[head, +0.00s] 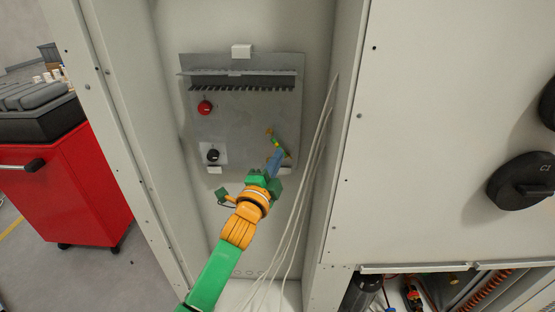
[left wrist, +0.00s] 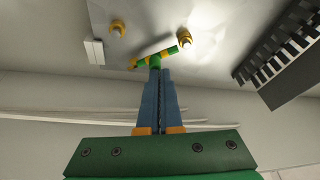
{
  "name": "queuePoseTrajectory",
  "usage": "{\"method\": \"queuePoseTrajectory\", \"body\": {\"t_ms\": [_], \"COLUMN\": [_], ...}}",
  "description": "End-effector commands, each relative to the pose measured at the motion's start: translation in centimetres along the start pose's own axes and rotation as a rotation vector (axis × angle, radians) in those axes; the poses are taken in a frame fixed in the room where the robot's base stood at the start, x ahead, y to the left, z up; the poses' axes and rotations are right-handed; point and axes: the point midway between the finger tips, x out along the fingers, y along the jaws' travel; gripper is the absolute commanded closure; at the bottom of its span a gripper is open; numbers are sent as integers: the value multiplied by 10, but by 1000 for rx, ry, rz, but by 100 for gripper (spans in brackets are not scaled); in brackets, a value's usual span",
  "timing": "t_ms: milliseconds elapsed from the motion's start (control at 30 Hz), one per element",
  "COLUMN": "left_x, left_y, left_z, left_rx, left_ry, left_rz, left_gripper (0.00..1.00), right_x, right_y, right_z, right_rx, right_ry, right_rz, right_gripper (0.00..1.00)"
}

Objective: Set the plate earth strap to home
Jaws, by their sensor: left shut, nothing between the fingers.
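The plate earth strap (head: 277,142) is a small green and yellow bar on the grey plate's right side. In the left wrist view the strap (left wrist: 168,51) slants, its right end close to one brass-coloured post (left wrist: 185,36); a second such post (left wrist: 117,27) stands clear of it. My left gripper (head: 276,158) has its blue fingers together at the strap. In the left wrist view the fingertips (left wrist: 155,66) meet the strap's near side in the picture; I cannot tell whether they touch. Nothing is between the fingers. My right gripper does not show.
The grey plate (head: 236,122) carries a red knob (head: 205,107), a black knob (head: 213,155) and a slotted rail (head: 240,82). Pale cables (head: 309,160) hang right of my left arm, near the cabinet side wall. A red tool cart (head: 70,190) stands outside at left.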

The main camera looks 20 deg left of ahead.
Motion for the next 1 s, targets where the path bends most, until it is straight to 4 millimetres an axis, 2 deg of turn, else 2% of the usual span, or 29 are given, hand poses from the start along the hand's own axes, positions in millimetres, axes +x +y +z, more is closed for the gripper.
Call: {"method": "queuePoseTrajectory", "body": {"t_ms": [400, 1000], "left_x": [8, 7], "left_y": [0, 2], "left_z": [1, 2], "left_rx": [91, 89], "left_ry": [6, 4], "left_rz": [27, 30], "left_gripper": [100, 100], "right_x": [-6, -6], "right_y": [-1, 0], "right_z": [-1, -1], "right_rx": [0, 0], "right_ry": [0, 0], "right_rz": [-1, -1], "right_gripper": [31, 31]}}
